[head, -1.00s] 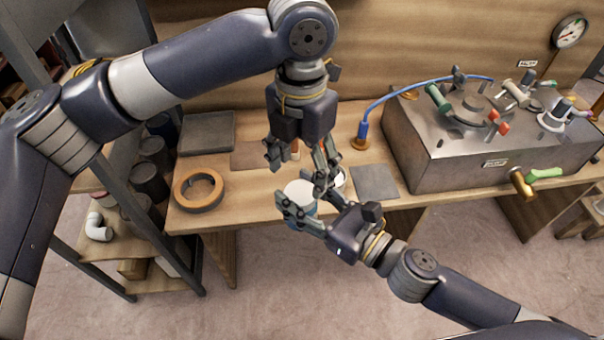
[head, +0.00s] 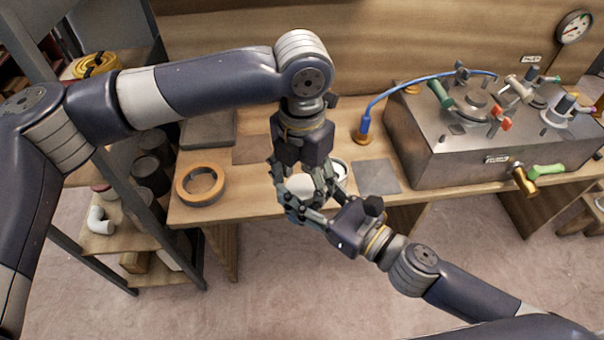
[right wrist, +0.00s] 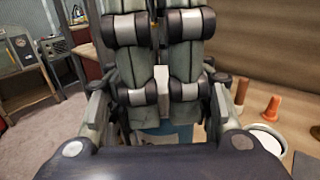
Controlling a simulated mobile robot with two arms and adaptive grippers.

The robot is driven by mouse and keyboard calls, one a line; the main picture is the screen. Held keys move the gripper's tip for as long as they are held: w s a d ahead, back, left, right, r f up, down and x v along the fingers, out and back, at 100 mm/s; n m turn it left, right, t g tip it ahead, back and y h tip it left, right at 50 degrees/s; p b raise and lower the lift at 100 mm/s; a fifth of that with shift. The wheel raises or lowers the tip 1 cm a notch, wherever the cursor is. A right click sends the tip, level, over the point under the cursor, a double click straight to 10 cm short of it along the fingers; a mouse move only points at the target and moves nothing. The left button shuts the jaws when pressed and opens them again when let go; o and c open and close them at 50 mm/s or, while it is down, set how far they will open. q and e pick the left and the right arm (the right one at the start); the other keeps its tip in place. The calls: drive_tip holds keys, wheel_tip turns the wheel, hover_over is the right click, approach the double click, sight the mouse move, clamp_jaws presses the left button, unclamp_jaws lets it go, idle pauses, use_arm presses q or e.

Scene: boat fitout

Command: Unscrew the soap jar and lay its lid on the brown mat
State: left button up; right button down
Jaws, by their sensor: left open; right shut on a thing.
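The soap jar has a white top (head: 300,186) and a blue body, which shows between gripper fingers in the right wrist view (right wrist: 166,127). My right gripper (head: 299,208) is shut on the jar from the front, above the bench's front edge. My left gripper (head: 307,187) points down over the jar, open, with its fingers around the lid area. Whether they touch the lid is hidden. The fingers cover much of the jar. The brown mat (head: 250,150) lies bare on the bench, behind and left of the jar.
An orange-brown ring (head: 200,186) lies at the bench's left. A grey square mat (head: 376,177) is right of the grippers. A white round dish (head: 342,167) sits close behind them. A metal box with valves (head: 480,150) and a blue hose (head: 400,88) stand at right.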

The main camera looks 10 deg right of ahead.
use_arm(q)
drive_tip(key=c, duration=1.1)
drive_tip(key=o, duration=1.2)
